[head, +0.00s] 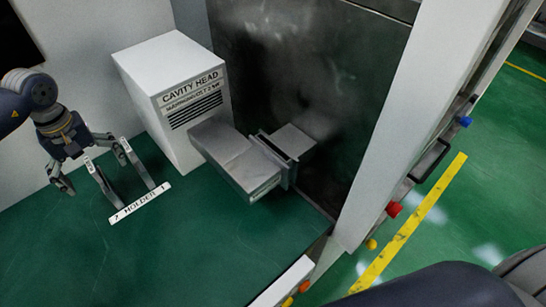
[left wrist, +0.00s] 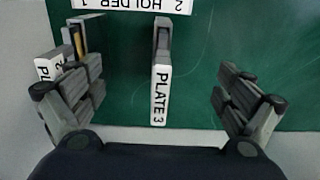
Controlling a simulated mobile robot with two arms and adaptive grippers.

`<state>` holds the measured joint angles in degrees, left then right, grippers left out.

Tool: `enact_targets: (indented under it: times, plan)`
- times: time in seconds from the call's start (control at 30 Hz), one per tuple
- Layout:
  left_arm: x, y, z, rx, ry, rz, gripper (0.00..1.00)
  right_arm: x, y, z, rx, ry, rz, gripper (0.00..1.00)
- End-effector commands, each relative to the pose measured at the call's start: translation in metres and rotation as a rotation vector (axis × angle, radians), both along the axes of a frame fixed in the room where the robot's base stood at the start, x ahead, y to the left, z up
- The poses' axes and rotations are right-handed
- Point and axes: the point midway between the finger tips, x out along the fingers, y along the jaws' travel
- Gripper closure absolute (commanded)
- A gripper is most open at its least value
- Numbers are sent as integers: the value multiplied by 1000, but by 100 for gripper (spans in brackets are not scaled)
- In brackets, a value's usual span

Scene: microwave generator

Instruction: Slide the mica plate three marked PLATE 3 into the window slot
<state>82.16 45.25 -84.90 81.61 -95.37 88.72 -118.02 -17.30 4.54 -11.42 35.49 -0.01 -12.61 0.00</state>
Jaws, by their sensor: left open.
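In the left wrist view, a holder with a white tab marked PLATE 3 (left wrist: 160,95) stands midway between the open fingers of my left gripper (left wrist: 160,90), apart from both. The plate itself is hard to make out. In the head view, my left gripper (head: 92,168) straddles the left upright (head: 106,186) of the holder. My right gripper is not in view. The window slot (head: 279,149) appears as a narrow gap at the flange across the grey waveguide duct, beside the cavity head. I cannot see inside it.
A second upright (head: 138,166) stands to the right, close to the gripper's finger; its tab (left wrist: 50,69) is partly covered. The HOLDER label (head: 140,203) lies in front. The green bench (head: 165,255) is clear in front.

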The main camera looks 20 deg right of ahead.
Motion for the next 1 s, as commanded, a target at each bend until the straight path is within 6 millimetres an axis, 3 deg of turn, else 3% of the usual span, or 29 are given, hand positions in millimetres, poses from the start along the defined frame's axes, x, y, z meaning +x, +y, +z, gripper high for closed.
enact_targets:
  times: [0.7, 0.77, 1.0]
  plan:
    - [0, 0, 0, 0, 0, -1, 5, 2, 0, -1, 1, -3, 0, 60]
    - [0, 0, 0, 0, 0, -1, 14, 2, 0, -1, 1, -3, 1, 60]
    - [0, 0, 0, 0, 0, 0, 68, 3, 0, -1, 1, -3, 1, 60]
